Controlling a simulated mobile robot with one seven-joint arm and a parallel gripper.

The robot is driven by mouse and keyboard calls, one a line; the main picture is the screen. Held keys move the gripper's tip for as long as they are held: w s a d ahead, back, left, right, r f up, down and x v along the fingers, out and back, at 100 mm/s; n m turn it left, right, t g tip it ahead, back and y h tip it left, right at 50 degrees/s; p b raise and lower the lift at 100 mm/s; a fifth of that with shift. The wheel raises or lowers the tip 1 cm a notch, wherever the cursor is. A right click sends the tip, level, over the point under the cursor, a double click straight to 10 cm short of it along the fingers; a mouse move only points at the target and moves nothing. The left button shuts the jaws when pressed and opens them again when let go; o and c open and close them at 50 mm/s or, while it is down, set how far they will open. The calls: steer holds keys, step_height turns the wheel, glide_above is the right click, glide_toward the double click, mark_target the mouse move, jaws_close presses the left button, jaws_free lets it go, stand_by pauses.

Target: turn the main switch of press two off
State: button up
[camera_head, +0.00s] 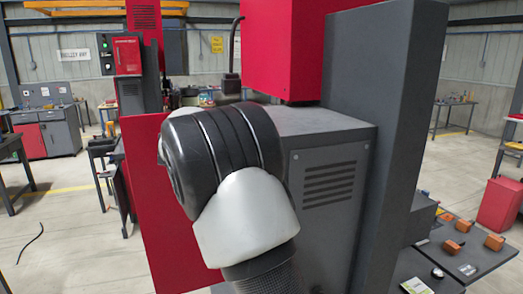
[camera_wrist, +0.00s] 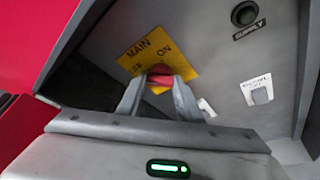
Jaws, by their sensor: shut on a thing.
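In the wrist view, the main switch is a red knob (camera_wrist: 160,72) on a yellow plate (camera_wrist: 152,38) marked "MAIN" and "ON". The plate is fixed to a grey panel and appears tilted in the picture. My gripper (camera_wrist: 159,83) is shut on the red knob, with one grey finger on each side. The fingers hide the knob's lower part and some of the plate, so its exact pointing direction is unclear. In the head view my arm hides the switch and gripper; a red and dark grey press (camera_head: 335,200) stands behind the arm.
A black round button (camera_wrist: 244,14) marked "SUPPLY" and a small labelled switch (camera_wrist: 260,95) sit right of the knob. A red panel (camera_wrist: 40,30) lies left. In the head view, a dark side table (camera_head: 480,260) with orange blocks stands right; open floor lies left.

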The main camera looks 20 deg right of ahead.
stand_by(0.4)
steer(key=o, duration=1)
steer(key=shift+o, duration=0.2)
steer(key=shift+a, duration=0.15)
steer(key=b+v, duration=0.1)
steer(key=v, duration=1.6)
steer(key=shift+r, duration=0.25)
steer(key=shift+a, duration=0.1)
